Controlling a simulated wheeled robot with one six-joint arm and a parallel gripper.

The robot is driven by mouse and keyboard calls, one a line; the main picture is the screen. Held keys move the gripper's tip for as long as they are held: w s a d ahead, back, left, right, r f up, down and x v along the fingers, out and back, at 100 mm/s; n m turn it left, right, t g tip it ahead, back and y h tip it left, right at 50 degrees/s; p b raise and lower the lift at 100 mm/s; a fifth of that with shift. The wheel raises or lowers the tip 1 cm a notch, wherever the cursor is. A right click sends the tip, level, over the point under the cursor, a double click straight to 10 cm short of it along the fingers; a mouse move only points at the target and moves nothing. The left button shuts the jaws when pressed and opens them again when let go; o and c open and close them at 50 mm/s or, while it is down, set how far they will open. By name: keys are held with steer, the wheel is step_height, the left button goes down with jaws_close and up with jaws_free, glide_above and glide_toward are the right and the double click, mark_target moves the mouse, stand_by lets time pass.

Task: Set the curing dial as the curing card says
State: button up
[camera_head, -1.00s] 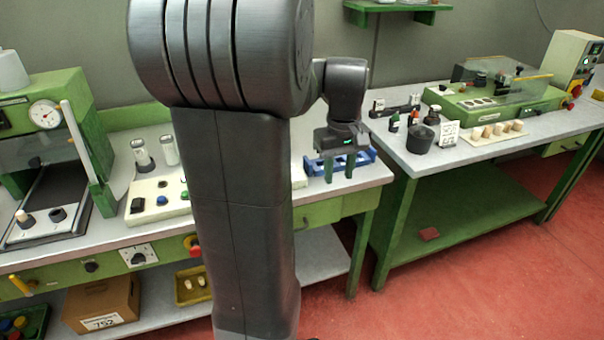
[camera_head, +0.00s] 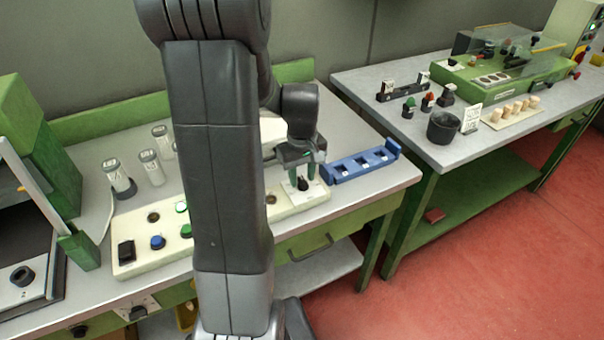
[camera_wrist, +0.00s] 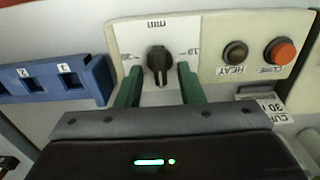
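The curing dial (camera_wrist: 158,65) is a black knob on a white plate marked "min", at the right end of the cream panel (camera_head: 292,208). It also shows in the head view (camera_head: 303,184). The lettering is upside down in the wrist view. My gripper (camera_wrist: 159,86) is open, with one green finger on each side of the knob and gaps visible between; I see no clear contact. In the head view my gripper (camera_head: 303,172) points down at the dial. A card (camera_wrist: 264,104) reading "CUR…" and "30" is partly cut off by my gripper.
Beside the dial are a dark HEAT lamp (camera_wrist: 235,53) and an orange CURE lamp or button (camera_wrist: 280,50). A blue slotted rack (camera_head: 362,164) stands just right of the dial. White-capped cylinders (camera_head: 119,178) stand left. A second bench (camera_head: 490,150) holds a dark cup and several corks.

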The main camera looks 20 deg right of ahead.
jaws_close()
steer(key=shift+m, duration=0.3)
steer(key=m, duration=0.3)
steer(key=shift+d+m, duration=0.1)
steer(key=shift+m, duration=0.2)
steer(key=m, duration=0.3)
steer(key=shift+d+m, duration=0.1)
steer(key=shift+m, duration=0.2)
steer(key=m, duration=0.6)
steer(key=shift+s+d+b, duration=0.1)
steer(key=shift+d+b, duration=0.05)
steer(key=shift+b, duration=0.15)
steer(key=m, duration=0.6)
steer(key=shift+s+r, duration=0.1)
steer(key=shift+s, duration=0.05)
